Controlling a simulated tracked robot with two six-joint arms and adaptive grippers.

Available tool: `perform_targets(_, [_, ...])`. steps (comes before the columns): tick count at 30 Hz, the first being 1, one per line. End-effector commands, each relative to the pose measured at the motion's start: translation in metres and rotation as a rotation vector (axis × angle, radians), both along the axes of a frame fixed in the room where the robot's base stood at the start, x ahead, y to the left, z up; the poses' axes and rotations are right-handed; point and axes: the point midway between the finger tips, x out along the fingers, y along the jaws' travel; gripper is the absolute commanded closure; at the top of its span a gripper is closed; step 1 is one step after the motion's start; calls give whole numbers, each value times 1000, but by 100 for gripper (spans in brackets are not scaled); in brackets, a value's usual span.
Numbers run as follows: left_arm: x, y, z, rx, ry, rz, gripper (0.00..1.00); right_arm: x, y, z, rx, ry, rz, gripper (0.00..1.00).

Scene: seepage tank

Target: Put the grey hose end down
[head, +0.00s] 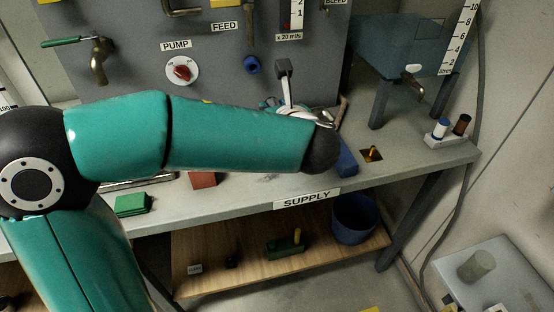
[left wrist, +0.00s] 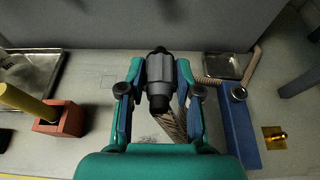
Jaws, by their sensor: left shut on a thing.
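In the left wrist view my left gripper (left wrist: 160,80) is shut on the grey hose end (left wrist: 159,67), a ribbed grey coupling with black ends, held between the two fingers. A braided tan hose (left wrist: 172,124) runs from it back under my wrist. Whether the hose end touches the bench (left wrist: 100,98) below is not clear. In the head view my left forearm reaches across the bench (head: 235,202) and hides most of the gripper and the hose end. My right gripper is not in view.
A blue block (left wrist: 238,122) with a hose at its top stands to the right. A red block (left wrist: 66,118) holding a yellow rod stands left. Metal trays (left wrist: 28,72) lie at the back. A brass fitting (left wrist: 276,138) is at far right. The grey panel (head: 215,75) rises behind.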

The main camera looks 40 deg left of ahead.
Motion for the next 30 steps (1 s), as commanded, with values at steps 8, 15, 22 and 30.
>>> perform_targets(8, [-3,4,-73,2,4,9,100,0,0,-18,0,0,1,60])
perform_targets(15, [-3,5,-93,1,0,10,100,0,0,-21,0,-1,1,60])
perform_targets(22, [-4,5,-124,2,3,13,100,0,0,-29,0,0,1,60])
perform_targets(30, [-3,5,-133,1,-2,12,100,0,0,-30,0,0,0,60])
